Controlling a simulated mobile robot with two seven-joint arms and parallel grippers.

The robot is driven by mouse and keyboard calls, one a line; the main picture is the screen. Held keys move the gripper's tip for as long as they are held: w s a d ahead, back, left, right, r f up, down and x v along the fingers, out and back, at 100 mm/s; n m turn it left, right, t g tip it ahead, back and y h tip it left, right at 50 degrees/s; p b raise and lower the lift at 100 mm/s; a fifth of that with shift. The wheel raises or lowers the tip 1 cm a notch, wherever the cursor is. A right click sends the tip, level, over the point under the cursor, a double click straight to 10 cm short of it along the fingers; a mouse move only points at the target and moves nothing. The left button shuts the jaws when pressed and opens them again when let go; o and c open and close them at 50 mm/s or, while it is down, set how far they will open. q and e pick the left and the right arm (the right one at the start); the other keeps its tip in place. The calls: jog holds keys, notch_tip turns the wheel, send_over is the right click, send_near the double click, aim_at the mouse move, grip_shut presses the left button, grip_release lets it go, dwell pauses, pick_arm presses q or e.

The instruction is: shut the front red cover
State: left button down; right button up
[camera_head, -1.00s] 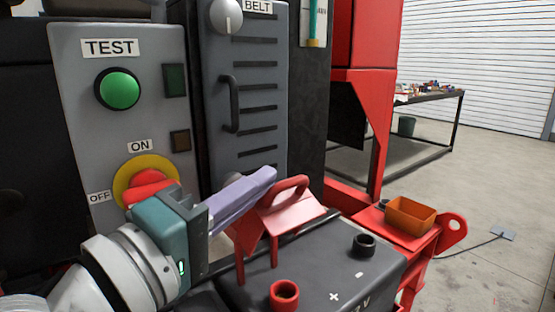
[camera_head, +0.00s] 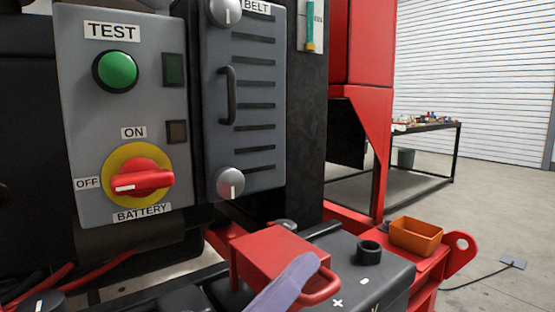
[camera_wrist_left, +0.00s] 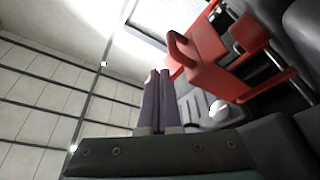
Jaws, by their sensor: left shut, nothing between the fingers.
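The red cover (camera_head: 272,250) is a box-shaped lid with a loop handle (camera_head: 322,290) on its near right side. It lies low over the near part of the grey battery (camera_head: 385,268), top face nearly level. The red terminal is hidden; I cannot tell if the cover sits fully flush. My left gripper (camera_head: 304,264) has its purple fingers shut and empty, in front of the cover beside the handle. In the left wrist view, the cover (camera_wrist_left: 222,68) is to the right of the fingertips (camera_wrist_left: 158,78). Contact is unclear. My right gripper is not in view.
A black terminal (camera_head: 369,252) stands on the battery. An orange bin (camera_head: 416,236) sits on the red frame at right. Behind is a grey panel with a red battery switch (camera_head: 140,181), a green button (camera_head: 117,70) and a vented belt box (camera_head: 245,110). Free floor lies to the right.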

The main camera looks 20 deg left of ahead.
pick_arm(q)
jog(key=shift+f+m+b, duration=0.3)
jog(key=shift+f+m, duration=0.1)
jog(key=shift+f, duration=0.8)
jog(key=shift+f, duration=0.2)
